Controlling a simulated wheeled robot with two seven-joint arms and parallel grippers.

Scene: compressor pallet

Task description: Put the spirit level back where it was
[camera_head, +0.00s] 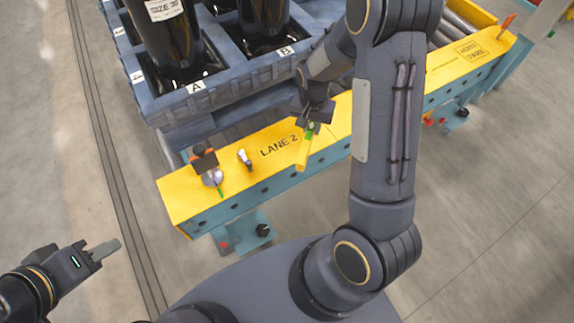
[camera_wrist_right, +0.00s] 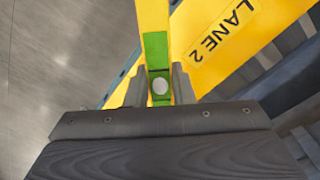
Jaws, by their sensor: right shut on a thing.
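The spirit level (camera_head: 302,157) is a yellow bar with a green section. My right gripper (camera_head: 313,118) is shut on it, above the front part of the yellow rail marked LANE 2 (camera_head: 262,133). In the right wrist view the level (camera_wrist_right: 153,22) runs away from the jaws, and its green part with a pale round vial (camera_wrist_right: 160,87) sits between the fingers. I cannot tell whether the level touches the rail. My left gripper (camera_head: 105,249) is empty at the lower left, away from the rail; its finger gap is not clear.
Open floor lies in front.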

